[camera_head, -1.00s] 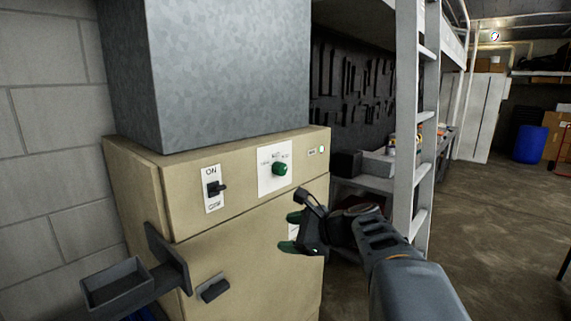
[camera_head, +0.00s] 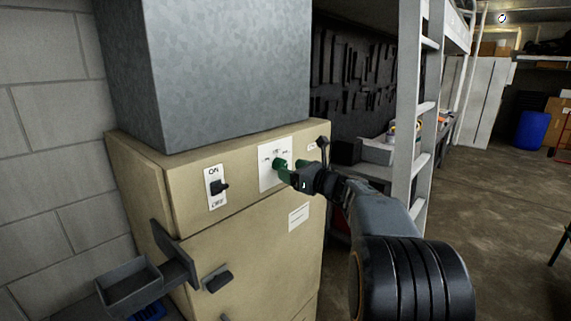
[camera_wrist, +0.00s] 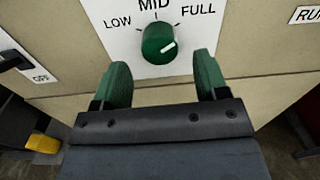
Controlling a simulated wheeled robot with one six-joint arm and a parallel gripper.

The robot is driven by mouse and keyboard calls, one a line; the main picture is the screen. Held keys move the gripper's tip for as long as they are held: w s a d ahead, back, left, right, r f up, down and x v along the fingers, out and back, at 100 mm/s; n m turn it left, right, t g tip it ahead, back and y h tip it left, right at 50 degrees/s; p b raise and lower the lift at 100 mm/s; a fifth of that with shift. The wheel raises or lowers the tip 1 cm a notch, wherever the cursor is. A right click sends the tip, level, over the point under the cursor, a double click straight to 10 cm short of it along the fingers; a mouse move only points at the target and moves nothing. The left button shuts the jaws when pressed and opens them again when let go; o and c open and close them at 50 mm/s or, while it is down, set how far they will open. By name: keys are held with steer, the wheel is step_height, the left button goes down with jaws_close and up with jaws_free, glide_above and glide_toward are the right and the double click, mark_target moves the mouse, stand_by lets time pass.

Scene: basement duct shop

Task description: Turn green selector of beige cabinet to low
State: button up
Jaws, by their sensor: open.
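The beige cabinet (camera_head: 250,235) stands at the left in the head view. Its round green selector (camera_wrist: 158,44) sits on a white plate (camera_head: 268,176) marked LOW, MID and FULL. In the wrist view the white line on the selector points right and slightly up, toward the FULL side. My gripper (camera_wrist: 162,72) is open, its two green-padded fingers apart, one to each side and just below the selector in that view. I see no contact. In the head view my gripper (camera_head: 291,171) is in front of the plate and partly hides the selector.
A black ON/OFF switch (camera_head: 219,187) is left of the plate. A dark handle (camera_head: 217,279) and an open grey tray (camera_head: 128,290) stick out lower down. A white ladder (camera_head: 411,120) stands right of the cabinet.

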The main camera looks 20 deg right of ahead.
steer(key=shift+p+x, duration=0.35)
steer(key=shift+x, duration=1.2)
steer(key=c, duration=0.9)
